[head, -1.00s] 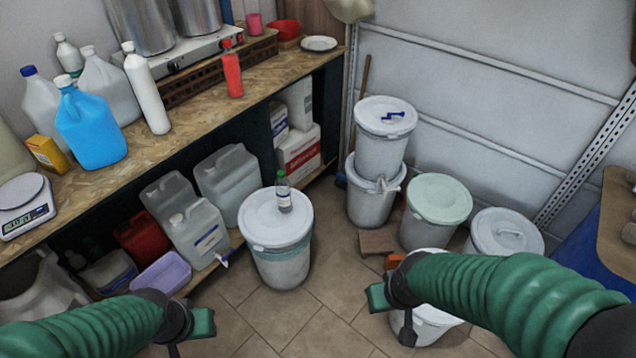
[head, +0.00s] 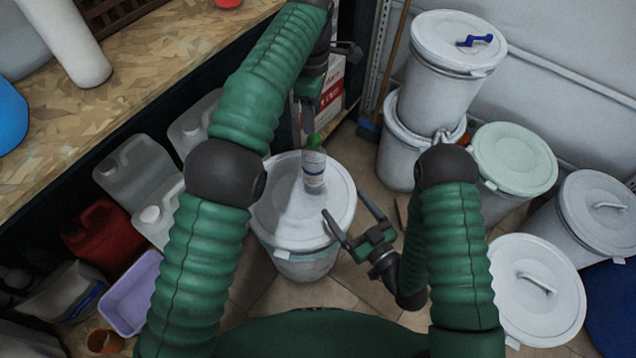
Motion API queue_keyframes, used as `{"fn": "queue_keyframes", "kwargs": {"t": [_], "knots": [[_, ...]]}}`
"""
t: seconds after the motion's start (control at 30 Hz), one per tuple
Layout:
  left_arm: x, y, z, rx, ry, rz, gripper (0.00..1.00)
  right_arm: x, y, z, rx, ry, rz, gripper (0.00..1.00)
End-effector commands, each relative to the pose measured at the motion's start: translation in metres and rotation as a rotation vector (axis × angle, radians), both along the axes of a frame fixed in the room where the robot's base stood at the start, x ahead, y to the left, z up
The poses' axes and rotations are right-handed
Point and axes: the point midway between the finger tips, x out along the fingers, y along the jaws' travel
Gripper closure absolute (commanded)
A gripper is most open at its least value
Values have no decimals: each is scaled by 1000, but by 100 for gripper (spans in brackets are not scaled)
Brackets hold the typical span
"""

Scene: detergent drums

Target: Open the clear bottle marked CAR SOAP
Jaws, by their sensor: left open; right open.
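A small clear bottle (head: 314,172) with a green cap (head: 314,141) and a pale label stands upright on the white lid of a drum (head: 288,222). The label is too small to read. My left gripper (head: 308,108) is open, just above the cap and pointing down at it; its arm hides part of the shelf. I cannot tell whether a finger touches the cap. My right gripper (head: 343,206) is open and empty over the drum lid's right edge, lower right of the bottle, with its fingers pointing up-left toward it.
Stacked white drums (head: 450,70) stand behind at right, one bearing a blue tool (head: 474,41). More lidded drums (head: 536,285) stand at right. Jugs (head: 138,168), a red canister (head: 98,228) and a lilac tub (head: 130,290) lie at left below the wooden bench (head: 150,55).

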Motion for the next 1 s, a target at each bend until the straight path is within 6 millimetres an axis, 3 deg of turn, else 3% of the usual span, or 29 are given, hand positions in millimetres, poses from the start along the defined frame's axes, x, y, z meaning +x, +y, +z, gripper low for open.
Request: {"fn": "queue_keyframes", "kwargs": {"t": [0.43, 0.8, 1.0], "knots": [[2, 3, 0, -4, 2, 3, 51, 48, 32, 1, -4, -6, 8, 15], [2, 2, 0, -3, 2, 2, 51, 123, 71, 1, 3, -7, -1, 15], [2, 2, 0, -3, 2, 1, 51, 144, 83, 0, 1, -3, -3, 15]]}}
